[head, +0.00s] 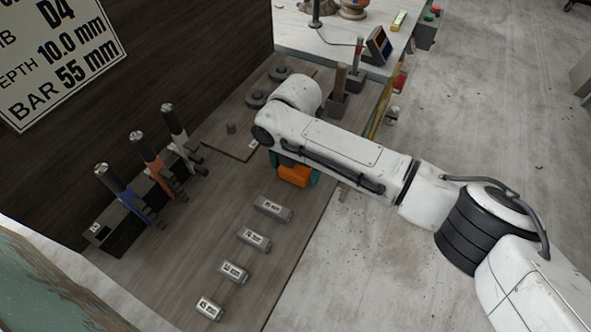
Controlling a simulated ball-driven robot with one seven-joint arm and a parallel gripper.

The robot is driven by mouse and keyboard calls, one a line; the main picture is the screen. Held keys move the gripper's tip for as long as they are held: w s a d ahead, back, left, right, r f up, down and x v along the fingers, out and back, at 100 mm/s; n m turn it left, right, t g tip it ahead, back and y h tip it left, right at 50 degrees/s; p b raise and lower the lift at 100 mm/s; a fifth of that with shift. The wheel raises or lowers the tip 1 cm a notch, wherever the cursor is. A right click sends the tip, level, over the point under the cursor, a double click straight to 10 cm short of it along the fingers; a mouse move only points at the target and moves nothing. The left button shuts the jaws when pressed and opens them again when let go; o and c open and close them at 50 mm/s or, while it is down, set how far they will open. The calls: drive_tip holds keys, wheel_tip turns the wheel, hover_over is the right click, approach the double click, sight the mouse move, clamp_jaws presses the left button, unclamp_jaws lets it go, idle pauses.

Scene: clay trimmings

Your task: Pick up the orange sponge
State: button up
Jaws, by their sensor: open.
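The orange sponge (295,176) is a small orange block on the brown work surface, at the middle of the head view. My arm covers its upper part. My gripper (296,171) is at the sponge, with a teal finger showing on its left and another on its right. The jaws are open around it. I cannot tell whether either finger touches the sponge, and the rest of the gripper is hidden under my arm.
Several labelled grey blocks (254,238) lie in a row in front of the sponge. A rack (125,232) with three upright tools stands at left by the dark panel (190,50). Grey round pieces (257,98) lie behind my arm.

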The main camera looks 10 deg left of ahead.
drive_tip(key=c, duration=0.9)
drive_tip(key=shift+o, duration=0.2)
drive_tip(key=shift+r, duration=0.45)
wheel_tip(320, 180, up, 2)
drive_tip(key=shift+r, duration=0.1)
drive_tip(key=s+d+r, duration=0.7)
drive_tip(key=s+r, duration=0.3)
drive_tip(key=s, duration=0.2)
drive_tip(key=shift+d, duration=0.15)
